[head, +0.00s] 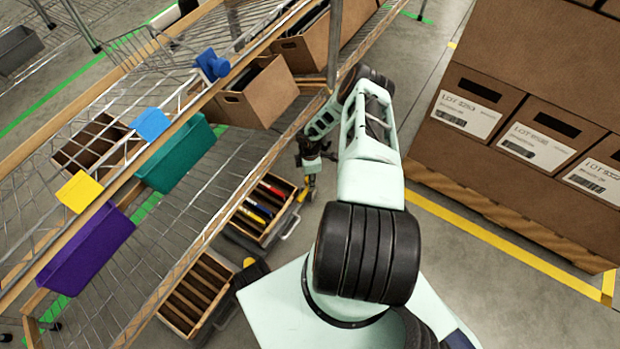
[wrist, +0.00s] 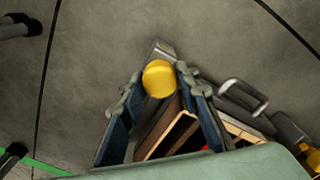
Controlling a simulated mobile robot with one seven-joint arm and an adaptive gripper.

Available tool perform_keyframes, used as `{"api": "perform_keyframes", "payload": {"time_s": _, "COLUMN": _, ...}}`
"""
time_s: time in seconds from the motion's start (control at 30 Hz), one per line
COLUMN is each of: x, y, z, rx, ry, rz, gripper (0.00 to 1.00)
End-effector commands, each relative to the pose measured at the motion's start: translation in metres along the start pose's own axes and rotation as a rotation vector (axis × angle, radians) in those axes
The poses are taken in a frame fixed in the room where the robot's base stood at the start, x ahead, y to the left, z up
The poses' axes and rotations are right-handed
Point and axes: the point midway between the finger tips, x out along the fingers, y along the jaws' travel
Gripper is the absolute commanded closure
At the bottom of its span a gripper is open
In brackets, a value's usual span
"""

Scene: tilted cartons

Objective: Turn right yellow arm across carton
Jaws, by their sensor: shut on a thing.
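My gripper (head: 309,183) is low beside the right end of the upper wooden carton (head: 268,213) in the head view. In the wrist view its two dark blue-grey fingers stand on either side of a yellow round tip (wrist: 159,78), and the gripper is shut on this yellow arm. The yellow arm also shows just under the gripper in the head view (head: 302,196). Part of the wooden carton (wrist: 172,136) lies between and below the fingers in the wrist view. A second yellow tip (head: 249,262) sits by the lower wooden carton (head: 196,293).
A wire shelf (head: 225,165) with wooden edges runs diagonally on the left, carrying a purple bin (head: 88,250), a teal bin (head: 177,155) and brown boxes (head: 260,92). Stacked labelled cartons (head: 540,140) stand at the right. Grey floor is open between them.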

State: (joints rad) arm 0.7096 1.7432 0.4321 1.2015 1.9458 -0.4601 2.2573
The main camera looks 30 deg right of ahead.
Motion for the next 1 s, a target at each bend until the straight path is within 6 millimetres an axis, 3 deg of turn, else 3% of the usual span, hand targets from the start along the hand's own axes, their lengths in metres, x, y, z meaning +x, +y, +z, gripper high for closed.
{"api": "perform_keyframes", "payload": {"time_s": 0.23, "x": 0.0, "y": 0.0, "z": -0.001, "rx": 0.005, "ry": 0.003, "rz": 0.0, "gripper": 1.0}}
{"api": "perform_keyframes", "payload": {"time_s": 0.27, "x": 0.0, "y": 0.0, "z": -0.001, "rx": 0.005, "ry": 0.003, "rz": 0.0, "gripper": 0.69}}
{"api": "perform_keyframes", "payload": {"time_s": 0.4, "x": 0.0, "y": 0.0, "z": -0.001, "rx": 0.004, "ry": 0.002, "rz": 0.0, "gripper": 0.53}}
{"api": "perform_keyframes", "payload": {"time_s": 0.77, "x": -0.003, "y": 0.0, "z": 0.0, "rx": 0.002, "ry": 0.001, "rz": 0.001, "gripper": 0.53}}
{"api": "perform_keyframes", "payload": {"time_s": 1.0, "x": -0.029, "y": 0.001, "z": 0.001, "rx": 0.001, "ry": 0.0, "rz": 0.001, "gripper": 0.53}}
